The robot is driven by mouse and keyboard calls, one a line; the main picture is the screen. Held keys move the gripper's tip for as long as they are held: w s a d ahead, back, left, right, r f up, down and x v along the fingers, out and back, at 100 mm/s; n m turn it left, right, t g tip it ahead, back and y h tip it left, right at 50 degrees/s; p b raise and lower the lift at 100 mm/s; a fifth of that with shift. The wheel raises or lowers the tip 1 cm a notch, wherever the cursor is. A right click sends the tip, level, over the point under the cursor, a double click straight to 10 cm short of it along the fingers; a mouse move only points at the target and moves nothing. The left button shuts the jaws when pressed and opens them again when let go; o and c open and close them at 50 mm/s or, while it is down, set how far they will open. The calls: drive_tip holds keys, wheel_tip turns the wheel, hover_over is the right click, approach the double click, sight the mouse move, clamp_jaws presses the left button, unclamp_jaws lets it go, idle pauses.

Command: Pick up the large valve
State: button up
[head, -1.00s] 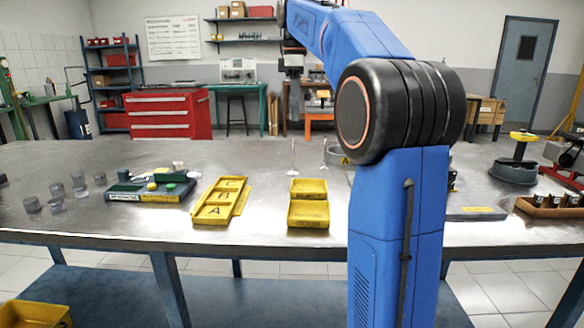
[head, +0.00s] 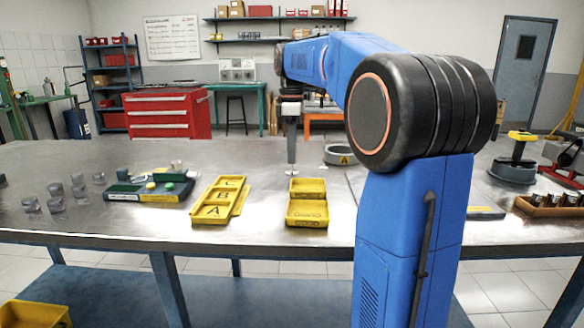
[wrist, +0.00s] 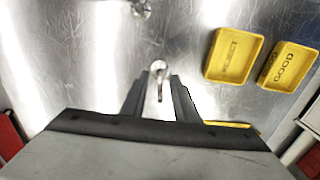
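A metal valve (head: 291,171) stands upright on the steel table, behind the small yellow trays. In the wrist view this valve (wrist: 158,66) shows its round head and stem between the fingers. My gripper (wrist: 158,82) is open, with one finger on each side of the stem and gaps visible. In the head view my gripper (head: 291,150) points down over the valve and hides most of its stem. A second round metal part, likely another valve (wrist: 140,8), is at the top edge of the wrist view. I cannot tell from size which valve is larger.
Two joined yellow trays (head: 307,222) stand just in front of the valve. A yellow A-B-C tray (head: 212,211) is left of them. A grey ring marked A (head: 340,160) lies behind right. Grey cylinders (head: 57,188) stand far left. Bare table lies around the valve.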

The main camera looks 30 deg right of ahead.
drive_tip(key=shift+f, duration=0.4)
clamp_jaws()
drive_tip(key=shift+r, duration=0.1)
